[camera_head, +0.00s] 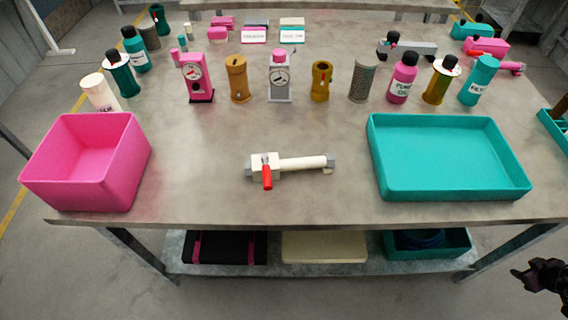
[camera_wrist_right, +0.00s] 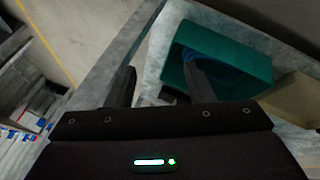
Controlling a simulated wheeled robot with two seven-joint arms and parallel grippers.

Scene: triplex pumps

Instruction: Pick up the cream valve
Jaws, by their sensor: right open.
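The cream valve (camera_head: 300,163) lies flat near the front middle of the table. It has a cream pipe body, grey ends and a red handle (camera_head: 267,177) at its left part, pointing to the front. My right gripper (camera_head: 523,279) is at the lower right in the head view, beyond the table's front edge and well away from the valve. In the right wrist view the two dark fingers of this gripper (camera_wrist_right: 160,80) stand apart with nothing between them. The valve does not show in that view. My left gripper is in neither view.
A pink bin (camera_head: 132,150) stands left of the valve and a teal tray (camera_head: 455,193) right of it. Gauges, cylinders and bottles line the back. The lower shelf holds a teal bin (camera_wrist_right: 245,68) with a blue coil and a cream box (camera_wrist_right: 298,98). Table around the valve is clear.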

